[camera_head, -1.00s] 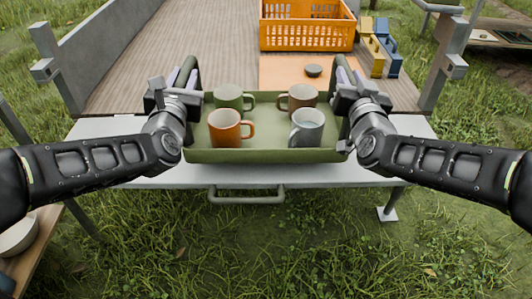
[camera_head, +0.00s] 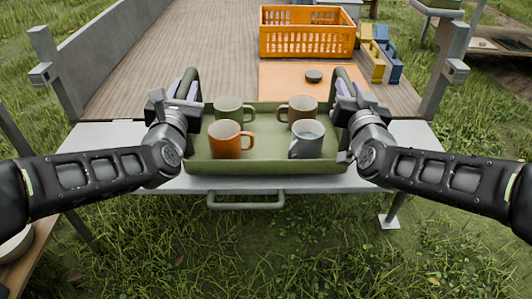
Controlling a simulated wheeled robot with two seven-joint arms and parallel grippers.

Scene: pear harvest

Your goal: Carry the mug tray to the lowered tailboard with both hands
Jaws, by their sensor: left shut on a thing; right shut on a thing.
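The green mug tray (camera_head: 264,168) is level over the grey lowered tailboard (camera_head: 408,135); I cannot tell whether it touches it. On it stand upright an orange mug (camera_head: 226,140), a grey-blue mug (camera_head: 307,141), a green mug (camera_head: 228,110) and a brown mug (camera_head: 302,110). My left gripper (camera_head: 186,88) is shut on the tray's left handle. My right gripper (camera_head: 346,88) is shut on the tray's right handle. The fingertips are partly hidden by the wrists and handles.
An orange crate (camera_head: 306,40) stands on the wooden bed behind an orange mat (camera_head: 285,75) with a small dark dish (camera_head: 313,76). Yellow and blue objects (camera_head: 385,58) stand to the right. Grey posts flank the bed. The tailboard is bare at both sides.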

